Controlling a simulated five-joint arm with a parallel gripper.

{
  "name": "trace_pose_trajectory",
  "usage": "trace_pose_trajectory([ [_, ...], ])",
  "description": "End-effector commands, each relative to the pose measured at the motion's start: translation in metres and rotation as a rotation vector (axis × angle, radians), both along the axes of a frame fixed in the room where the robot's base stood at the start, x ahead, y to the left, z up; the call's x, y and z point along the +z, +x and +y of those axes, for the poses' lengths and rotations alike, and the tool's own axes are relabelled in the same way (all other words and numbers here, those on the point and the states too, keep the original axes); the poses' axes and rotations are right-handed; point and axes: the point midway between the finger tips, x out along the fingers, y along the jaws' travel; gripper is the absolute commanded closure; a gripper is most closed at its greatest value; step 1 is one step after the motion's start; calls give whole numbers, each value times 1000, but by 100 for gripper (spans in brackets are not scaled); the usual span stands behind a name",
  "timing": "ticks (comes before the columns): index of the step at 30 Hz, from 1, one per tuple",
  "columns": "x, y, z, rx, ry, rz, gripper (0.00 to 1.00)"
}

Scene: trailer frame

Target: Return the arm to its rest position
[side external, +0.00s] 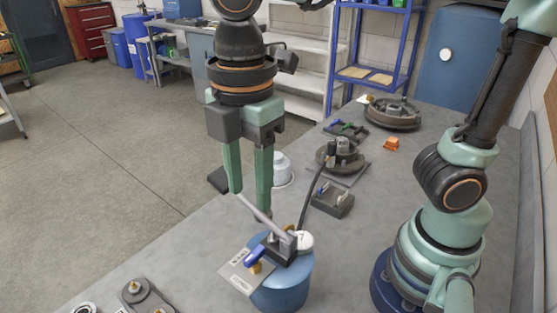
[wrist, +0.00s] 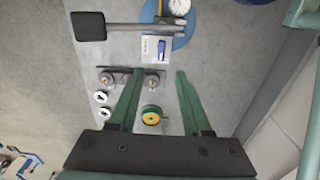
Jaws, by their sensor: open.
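My gripper (side external: 250,195) hangs pointing down, with its two green fingers apart and nothing between them. In the wrist view my gripper (wrist: 159,80) also shows open, with bare grey surface and small parts beyond the fingers. A grey lever (side external: 257,211) rises from the fixture on a blue cylinder (side external: 283,294). In the side view the lever's upper end passes close to the fingertips and is partly hidden by them. In the wrist view the lever (wrist: 135,28) and its dark pad (wrist: 88,26) lie beyond the fingertips, apart from them.
A gauge (side external: 304,241) and a label plate (side external: 240,272) sit by the cylinder top. Round fixtures (side external: 392,113) and a grey block (side external: 332,200) stand farther back on the bench. A yellow-green round part (wrist: 151,115) lies below the fingertips in the wrist view. Floor is open at left.

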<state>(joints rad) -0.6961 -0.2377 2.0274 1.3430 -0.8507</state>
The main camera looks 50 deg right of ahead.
Motion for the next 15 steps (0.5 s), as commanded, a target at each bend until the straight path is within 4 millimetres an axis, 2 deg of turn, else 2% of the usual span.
trace_pose_trajectory([
  [5, -1, 21, -41, -315, 65, -75, 51],
  [9, -4, 40, -95, -736, 161, -177, 51],
  [15, -10, 51, -162, -1250, 297, -309, 51],
])
